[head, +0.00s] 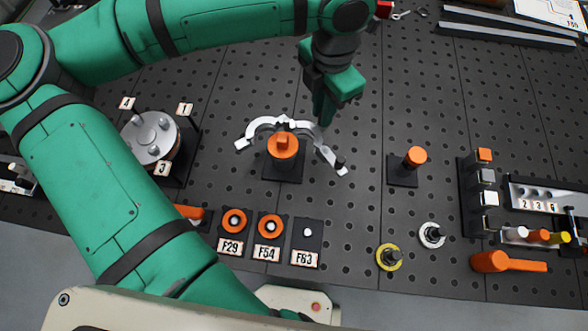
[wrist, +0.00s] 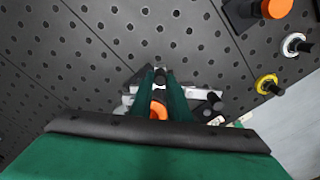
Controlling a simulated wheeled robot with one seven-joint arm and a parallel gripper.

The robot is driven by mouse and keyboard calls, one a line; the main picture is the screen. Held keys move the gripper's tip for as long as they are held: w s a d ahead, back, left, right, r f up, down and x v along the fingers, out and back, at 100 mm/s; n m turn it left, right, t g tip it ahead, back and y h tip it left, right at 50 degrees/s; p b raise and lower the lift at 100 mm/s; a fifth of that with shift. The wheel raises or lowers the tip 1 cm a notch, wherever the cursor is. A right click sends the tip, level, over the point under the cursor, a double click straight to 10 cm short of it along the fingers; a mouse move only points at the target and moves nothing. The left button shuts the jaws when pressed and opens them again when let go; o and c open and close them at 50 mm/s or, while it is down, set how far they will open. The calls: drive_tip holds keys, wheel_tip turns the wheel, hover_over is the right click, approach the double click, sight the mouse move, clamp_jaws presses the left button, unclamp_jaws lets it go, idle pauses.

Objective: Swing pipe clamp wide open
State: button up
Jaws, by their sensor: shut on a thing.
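The pipe clamp (head: 262,122) is a pale metal clamp with two curved halves, behind and beside an orange-topped post (head: 283,145) on a black base. Its halves spread apart, with one end at the left and the other, with a dark knob, at the right front. My gripper (head: 323,115) points down at the clamp's right half, shut on it; the fingers hide the exact grip. In the wrist view my gripper (wrist: 160,82) has its fingers together over the clamp (wrist: 205,94), with part of the orange post (wrist: 158,110) between them.
A short orange-capped post (head: 415,157) stands to the right. Labelled orange rings (head: 234,221) sit in front, and a round metal fixture (head: 150,138) stands left. Yellow (head: 389,257) and white (head: 432,235) ringed pegs are at front right. The perforated board behind the clamp is mostly clear.

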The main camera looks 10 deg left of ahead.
drive_tip(key=shift+w+d, duration=0.1)
idle(0.3)
drive_tip(key=shift+w, duration=0.7)
drive_tip(key=shift+w+a, duration=0.2)
drive_tip(key=shift+w, duration=0.2)
drive_tip(key=o, duration=0.9)
drive_tip(key=shift+c, duration=0.2)
drive_tip(key=shift+o, duration=1.3)
drive_tip(key=shift+s+r, duration=0.1)
